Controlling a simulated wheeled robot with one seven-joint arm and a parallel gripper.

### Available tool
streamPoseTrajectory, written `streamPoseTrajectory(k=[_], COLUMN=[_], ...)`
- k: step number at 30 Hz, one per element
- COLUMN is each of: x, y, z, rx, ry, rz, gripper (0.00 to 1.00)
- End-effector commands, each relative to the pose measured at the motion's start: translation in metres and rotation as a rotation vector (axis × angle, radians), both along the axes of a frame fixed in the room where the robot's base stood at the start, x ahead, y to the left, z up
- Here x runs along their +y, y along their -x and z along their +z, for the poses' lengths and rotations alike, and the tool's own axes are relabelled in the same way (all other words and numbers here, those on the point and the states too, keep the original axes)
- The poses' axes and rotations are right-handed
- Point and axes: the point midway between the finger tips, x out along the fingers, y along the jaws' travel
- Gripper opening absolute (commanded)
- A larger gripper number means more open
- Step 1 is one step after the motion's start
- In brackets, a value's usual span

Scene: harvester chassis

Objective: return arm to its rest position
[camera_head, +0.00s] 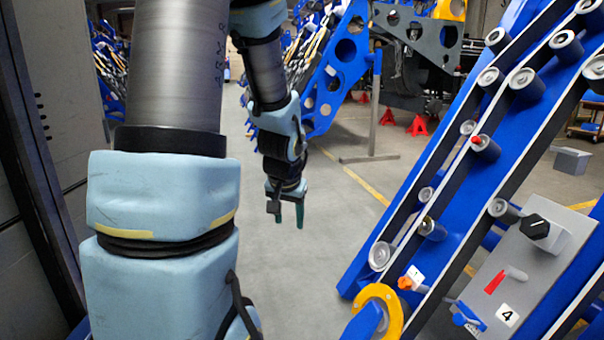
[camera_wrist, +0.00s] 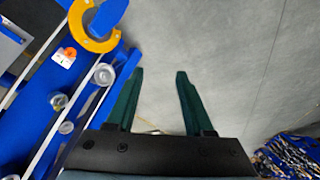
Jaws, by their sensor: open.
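My gripper (camera_head: 288,214) hangs at the end of my light-blue and grey arm, in the middle of the head view. Its fingers point down over the bare floor, left of the blue chassis frame. In the wrist view my gripper (camera_wrist: 160,80) shows two dark green fingers spread apart with only grey floor between them. The gripper is open and empty. It is apart from the chassis in the head view. My thick upper arm fills the left of that view and hides part of the floor and background.
A blue slanted chassis frame (camera_head: 452,205) with rollers stands at the right. It carries a grey panel (camera_head: 515,265) with a black knob and a yellow ring (camera_head: 391,304). Red stands (camera_head: 418,126) and blue frames (camera_head: 338,70) are farther back. The floor (camera_head: 330,250) between is clear.

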Motion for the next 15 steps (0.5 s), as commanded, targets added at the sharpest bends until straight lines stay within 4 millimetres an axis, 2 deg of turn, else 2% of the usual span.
streamPoseTrajectory(k=[1, 3, 8, 9, 15], x=[0.012, 0.024, 0.037, 0.037, 0.036], y=[0.022, 0.052, 0.118, 0.127, 0.122], z=[0.001, 0.0, 0.0, 0.008, 0.054], rx=[0.044, 0.112, 0.259, 0.28, 0.275], ry=[0.0, 0.004, 0.041, 0.049, 0.045], rz=[0.043, 0.096, 0.193, 0.203, 0.197], gripper=[0.52, 0.52, 0.52, 0.52, 0.52])
